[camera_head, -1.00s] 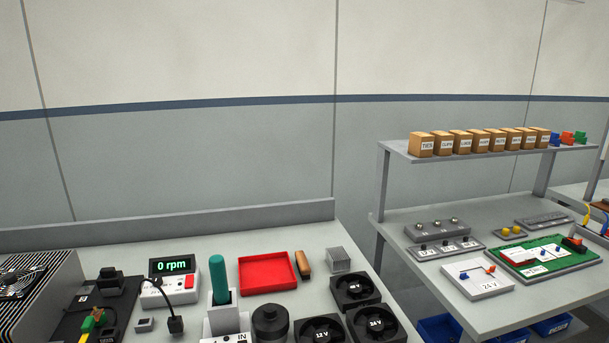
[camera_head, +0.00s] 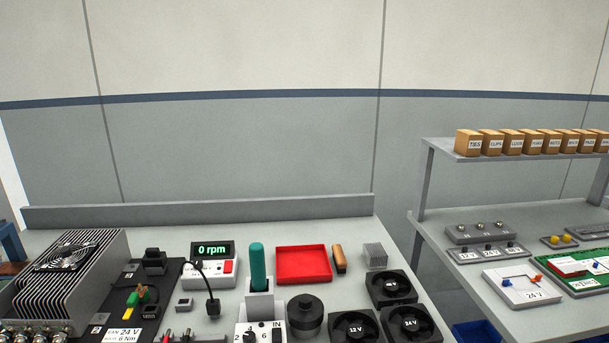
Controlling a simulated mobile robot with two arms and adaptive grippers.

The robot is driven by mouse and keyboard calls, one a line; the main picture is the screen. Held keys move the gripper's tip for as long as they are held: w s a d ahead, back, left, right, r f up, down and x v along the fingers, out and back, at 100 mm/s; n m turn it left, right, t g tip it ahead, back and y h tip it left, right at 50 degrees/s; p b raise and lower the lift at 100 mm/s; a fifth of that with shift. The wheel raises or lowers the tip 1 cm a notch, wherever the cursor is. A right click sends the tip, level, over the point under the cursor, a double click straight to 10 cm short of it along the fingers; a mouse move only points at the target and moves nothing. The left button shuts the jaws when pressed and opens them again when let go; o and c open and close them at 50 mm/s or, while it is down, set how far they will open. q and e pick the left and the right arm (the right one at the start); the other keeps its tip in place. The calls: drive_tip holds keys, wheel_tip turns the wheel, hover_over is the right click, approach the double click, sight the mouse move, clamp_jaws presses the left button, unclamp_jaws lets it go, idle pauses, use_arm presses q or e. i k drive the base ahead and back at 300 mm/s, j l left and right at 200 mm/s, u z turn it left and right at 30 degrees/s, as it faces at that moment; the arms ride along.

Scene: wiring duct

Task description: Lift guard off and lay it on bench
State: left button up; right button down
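The grey bench (camera_head: 130,229) runs along the wall. Neither of my grippers shows in this view.
A shelved side bench (camera_head: 440,225) is at right.

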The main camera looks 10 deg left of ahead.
sight(66, 252)
drive_tip(key=u, duration=1.6)
